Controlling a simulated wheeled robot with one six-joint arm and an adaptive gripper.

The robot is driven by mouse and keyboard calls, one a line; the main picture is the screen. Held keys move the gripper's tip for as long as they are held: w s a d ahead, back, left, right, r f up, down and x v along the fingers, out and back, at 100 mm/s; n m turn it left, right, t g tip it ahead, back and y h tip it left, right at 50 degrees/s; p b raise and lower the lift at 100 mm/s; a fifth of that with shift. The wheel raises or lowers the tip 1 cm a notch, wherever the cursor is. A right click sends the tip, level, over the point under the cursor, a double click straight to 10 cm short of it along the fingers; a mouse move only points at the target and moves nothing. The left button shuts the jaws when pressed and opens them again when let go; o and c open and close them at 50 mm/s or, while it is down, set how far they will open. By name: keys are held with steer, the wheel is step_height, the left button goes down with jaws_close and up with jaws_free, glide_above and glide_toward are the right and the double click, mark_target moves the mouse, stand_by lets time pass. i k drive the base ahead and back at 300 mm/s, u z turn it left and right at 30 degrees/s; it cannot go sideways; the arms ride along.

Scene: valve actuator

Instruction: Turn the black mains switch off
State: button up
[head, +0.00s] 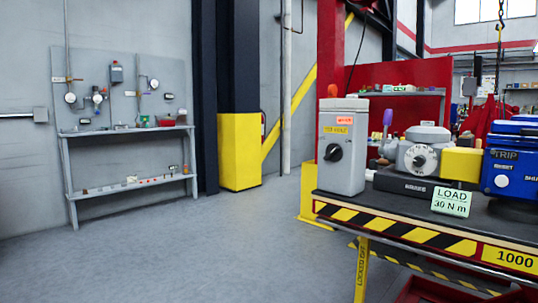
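The black mains switch (333,153) is a round rotary knob on the front of an upright grey box (345,180). The box stands at the left end of the workbench in the head view. A yellow label and a lit orange-red panel (337,121) sit above the knob. The knob's pointer appears tilted; its exact setting is too small to read. My gripper is not in view.
The workbench (400,215) has a striped yellow-black front edge. Right of the box stand a grey dial unit (420,158), a yellow block (461,164) and a blue actuator (510,165). A LOAD sign (451,201) stands in front. The floor (230,250) left of the bench is clear.

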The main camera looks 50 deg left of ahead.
mark_target(334, 152)
steer(key=u, duration=2.15)
steer(key=i, duration=0.95)
steer(key=z, duration=0.6)
